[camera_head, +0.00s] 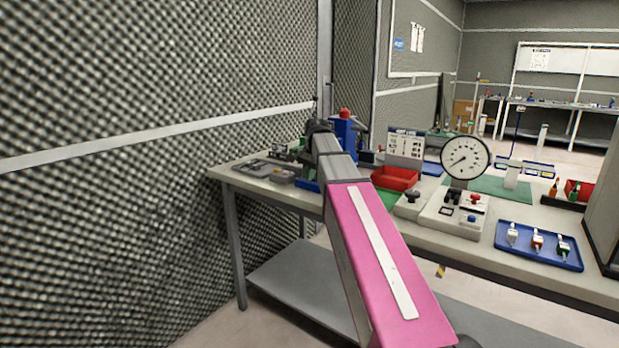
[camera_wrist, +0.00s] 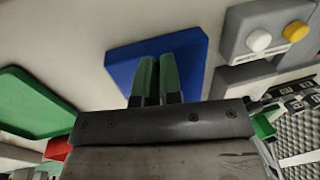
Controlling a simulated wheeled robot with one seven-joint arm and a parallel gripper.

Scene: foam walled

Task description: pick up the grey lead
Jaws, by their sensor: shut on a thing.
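In the wrist view my gripper (camera_wrist: 156,78) has its two green fingers nearly together over a blue panel (camera_wrist: 122,66). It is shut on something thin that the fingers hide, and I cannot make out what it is. I cannot pick out the grey lead in either view. In the head view my pink arm link reaches over the bench, and my gripper's fingertips are hidden behind the arm near the blue stand (camera_head: 345,130).
The bench (camera_head: 262,187) runs along a foam wall. A red bin (camera_head: 396,178), a dial gauge (camera_head: 465,158), a control box (camera_head: 455,212) and a blue tray (camera_head: 510,257) with several connectors stand to the right. In the wrist view a grey box with knobs (camera_wrist: 245,25) is near the fingers.

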